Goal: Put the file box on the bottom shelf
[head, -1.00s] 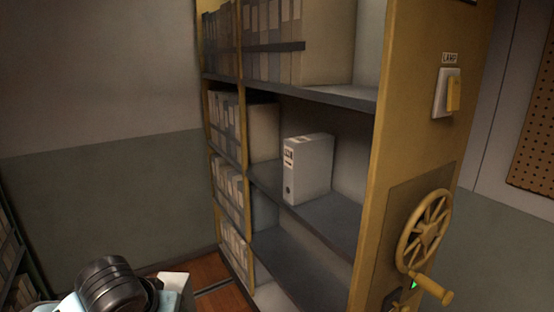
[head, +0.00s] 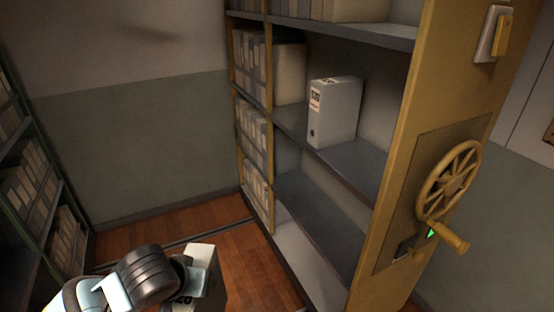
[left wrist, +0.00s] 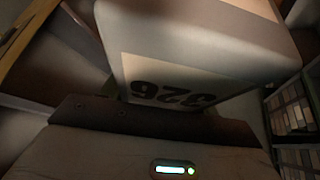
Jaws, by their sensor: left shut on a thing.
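A pale file box (head: 216,280) is in my left gripper (head: 192,276), low at the bottom of the head view, above the wooden floor. In the left wrist view the file box (left wrist: 200,40) fills the top, with a label reading 326 upside down. The gripper is shut on it; the fingertips are mostly hidden. The yellow-ended shelf unit (head: 425,120) stands to the right. Its lowest grey shelf board (head: 325,230) looks empty, with a pale space (head: 297,258) beneath it. The box is left of the unit and apart from it. My right gripper is out of view.
Another white file box (head: 335,112) stands on the middle shelf (head: 350,165). A handwheel (head: 448,182) with a protruding handle is on the unit's end panel. Another filled shelf rack (head: 28,180) stands at far left. Wooden floor (head: 245,250) between them is clear.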

